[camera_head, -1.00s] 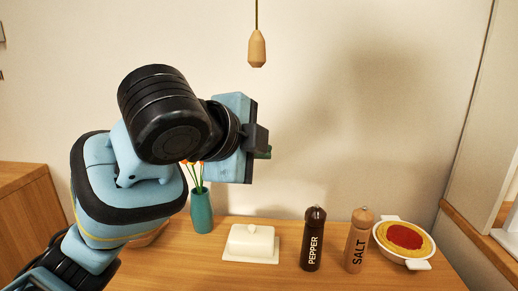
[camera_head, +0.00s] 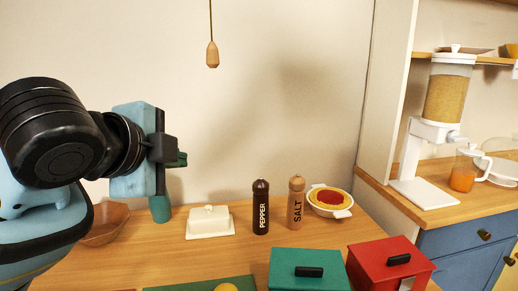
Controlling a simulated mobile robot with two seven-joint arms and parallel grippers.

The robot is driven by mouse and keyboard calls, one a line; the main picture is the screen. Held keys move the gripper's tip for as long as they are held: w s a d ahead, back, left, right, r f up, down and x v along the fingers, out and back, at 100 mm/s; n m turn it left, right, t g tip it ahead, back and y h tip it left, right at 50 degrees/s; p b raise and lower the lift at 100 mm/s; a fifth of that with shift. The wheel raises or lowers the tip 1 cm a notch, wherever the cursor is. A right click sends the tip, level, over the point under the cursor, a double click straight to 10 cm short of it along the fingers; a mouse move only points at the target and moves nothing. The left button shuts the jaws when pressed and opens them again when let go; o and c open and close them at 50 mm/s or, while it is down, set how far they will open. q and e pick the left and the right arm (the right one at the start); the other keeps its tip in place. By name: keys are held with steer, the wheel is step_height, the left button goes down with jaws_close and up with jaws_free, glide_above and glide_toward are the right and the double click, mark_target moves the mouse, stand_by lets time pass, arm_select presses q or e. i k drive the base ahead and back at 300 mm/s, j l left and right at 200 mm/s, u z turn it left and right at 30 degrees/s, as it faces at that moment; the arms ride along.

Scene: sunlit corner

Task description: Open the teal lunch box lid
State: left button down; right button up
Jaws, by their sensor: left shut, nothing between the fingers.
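The teal lunch box (camera_head: 300,270) is at the bottom of the head view, with a black handle on its teal lid. The lid looks closed, and the box's lower part is cut off by the frame edge. My left gripper (camera_head: 180,158) is at the left, raised in front of the wall and above the table's back left part. It is shut and empty, well apart from the lunch box. My right gripper is not in view.
A red box (camera_head: 395,268) with a black handle stands right of the teal one. A butter dish (camera_head: 209,223), pepper mill (camera_head: 261,210), salt mill (camera_head: 296,205) and pie dish (camera_head: 330,202) stand behind. A cord pull (camera_head: 212,55) hangs above. A cereal dispenser (camera_head: 440,110) stands at right.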

mark_target(291, 270)
steer(key=k+j, duration=0.2)
steer(key=k, duration=0.25)
steer(key=k+j, duration=0.15)
steer(key=k, duration=0.35)
